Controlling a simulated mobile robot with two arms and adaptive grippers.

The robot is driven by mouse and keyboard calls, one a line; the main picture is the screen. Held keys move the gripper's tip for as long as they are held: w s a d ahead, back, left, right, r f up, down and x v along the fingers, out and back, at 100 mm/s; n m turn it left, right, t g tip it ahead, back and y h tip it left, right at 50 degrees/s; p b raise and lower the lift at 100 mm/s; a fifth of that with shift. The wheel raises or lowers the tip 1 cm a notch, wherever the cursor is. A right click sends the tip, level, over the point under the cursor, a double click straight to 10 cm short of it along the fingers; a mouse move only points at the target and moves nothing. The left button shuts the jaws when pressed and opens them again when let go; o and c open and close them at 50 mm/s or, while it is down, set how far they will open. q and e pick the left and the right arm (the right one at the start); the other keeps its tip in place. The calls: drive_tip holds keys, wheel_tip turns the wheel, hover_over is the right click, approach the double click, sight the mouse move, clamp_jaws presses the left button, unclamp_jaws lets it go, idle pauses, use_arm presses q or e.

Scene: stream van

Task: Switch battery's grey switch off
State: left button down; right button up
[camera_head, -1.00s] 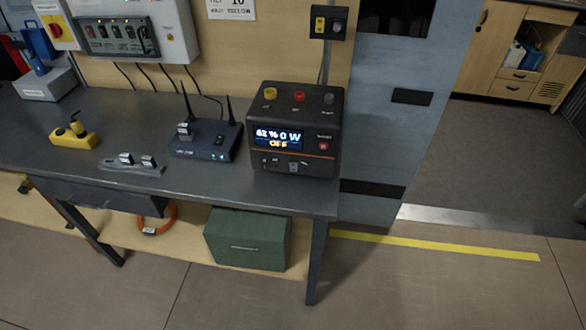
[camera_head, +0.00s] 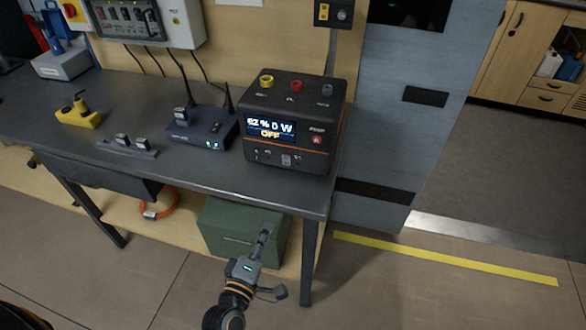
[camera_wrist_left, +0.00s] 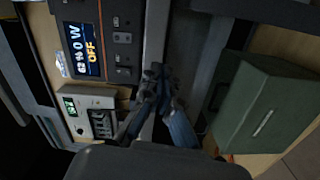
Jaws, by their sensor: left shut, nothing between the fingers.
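The battery (camera_head: 262,152) is a black box with an orange stripe at the right end of the workbench. Its screen reads 62 %, 0 W and OFF. On its top stand a yellow, a red and a grey switch (camera_head: 327,90), the grey one at the right. My left gripper (camera_head: 267,231) is shut and empty, in front of the bench and below the battery in the head view. In the left wrist view its fingertips (camera_wrist_left: 161,86) point up past the bench edge, apart from the battery (camera_wrist_left: 122,40), which appears turned sideways; the grey switch is not visible there.
The workbench (camera_head: 200,170) also carries a router (camera_head: 200,132), a grey switch strip (camera_head: 127,146) and a yellow device (camera_head: 80,115). A green box (camera_head: 228,232) sits on the low shelf behind my left gripper. A blue-grey cabinet (camera_head: 385,130) stands right of the battery.

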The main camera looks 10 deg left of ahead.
use_arm(q)
wheel_tip(320, 180, up, 7)
drive_tip(key=n+t+y, duration=0.1)
drive_tip(key=n, duration=0.1)
drive_tip(key=shift+w+f+n+t, duration=0.2)
drive_tip(key=shift+w+n+t, duration=0.05)
drive_tip(key=shift+n+t, duration=0.05)
use_arm(e)
drive_tip(key=shift+w+d+f, duration=0.2)
drive_tip(key=shift+d, duration=0.15)
use_arm(q)
drive_tip(key=shift+w, duration=0.1)
use_arm(e)
drive_tip(key=shift+a, duration=0.15)
use_arm(q)
drive_tip(key=p, duration=0.2)
approach(286, 158)
drive_tip(key=w, duration=0.6)
drive_tip(key=shift+r, duration=0.35)
drive_tip(key=shift+w, duration=0.5)
use_arm(e)
drive_tip(key=shift+r, duration=1.05)
